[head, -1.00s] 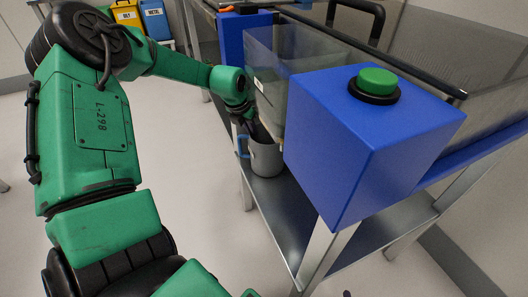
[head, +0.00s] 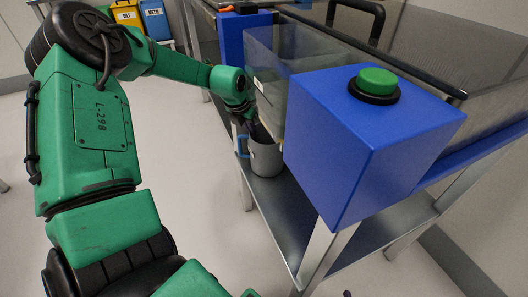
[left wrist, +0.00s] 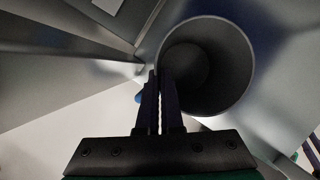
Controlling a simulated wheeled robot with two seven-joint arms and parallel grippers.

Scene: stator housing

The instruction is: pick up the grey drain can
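The grey drain can (head: 266,160) stands upright on the metal lower shelf, with its blue handle (head: 242,147) on the left. My left gripper (head: 258,138) reaches down to the can's rim. In the left wrist view, the open mouth of the can (left wrist: 232,70) shows, and it looks empty. The left fingers (left wrist: 160,100) straddle the near-left wall, one inside and one outside, with only a thin gap between them. They appear shut on the wall. A small dark tip at the bottom edge of the head view may belong to my right gripper; its state is hidden.
The metal shelf (head: 275,215) runs under a bench. A blue box with a green button (head: 377,80) stands close to the can's right. A clear panel (head: 262,60) rises just behind the can. Yellow (head: 126,14) and blue bins stand far back.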

